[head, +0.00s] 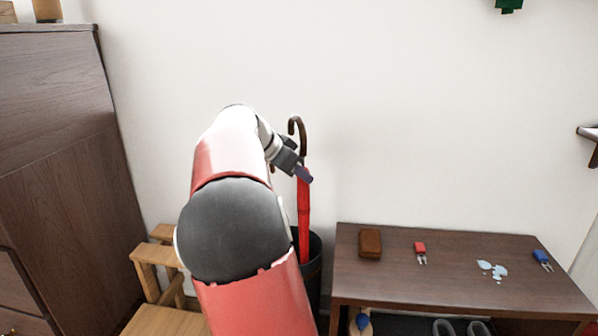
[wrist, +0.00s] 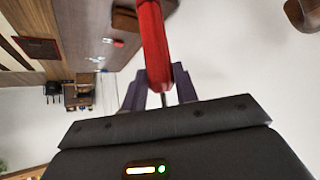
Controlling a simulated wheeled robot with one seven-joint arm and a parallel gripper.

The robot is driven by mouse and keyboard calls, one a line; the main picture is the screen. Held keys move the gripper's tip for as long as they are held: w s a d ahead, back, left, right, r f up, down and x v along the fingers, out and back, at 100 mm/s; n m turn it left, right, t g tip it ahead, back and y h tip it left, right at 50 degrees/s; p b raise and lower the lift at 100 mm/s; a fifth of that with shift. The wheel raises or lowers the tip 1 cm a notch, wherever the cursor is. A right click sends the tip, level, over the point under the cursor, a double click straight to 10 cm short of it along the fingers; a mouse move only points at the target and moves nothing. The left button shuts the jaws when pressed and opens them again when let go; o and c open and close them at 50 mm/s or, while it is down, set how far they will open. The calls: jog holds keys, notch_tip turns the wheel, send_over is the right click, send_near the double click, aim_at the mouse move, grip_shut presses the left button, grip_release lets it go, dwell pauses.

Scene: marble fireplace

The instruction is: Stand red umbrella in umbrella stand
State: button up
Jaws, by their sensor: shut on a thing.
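The red umbrella (head: 304,212) hangs nearly upright in the head view, with its brown hooked handle (head: 297,124) at the top. My gripper (head: 304,174) is shut on it just below the handle. The dark umbrella stand (head: 315,270) stands on the floor against the wall, partly hidden by my arm. The umbrella's lower part reaches down into the stand's opening, and its tip is hidden. In the wrist view, the red umbrella (wrist: 153,45) runs between the purple fingers of my gripper (wrist: 160,92).
Right of the stand is a dark wooden bench (head: 450,290) with a brown case (head: 370,243), a red-topped item (head: 420,250) and a blue-topped item (head: 542,258). Shoes (head: 462,327) sit underneath.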

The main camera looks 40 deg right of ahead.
jog(key=b, duration=0.6)
send_over(299, 218)
notch_tip(299, 218, down, 8)
jog(key=shift+f, duration=2.6)
jog(key=o, duration=1.2)
jog(key=shift+c, duration=0.2)
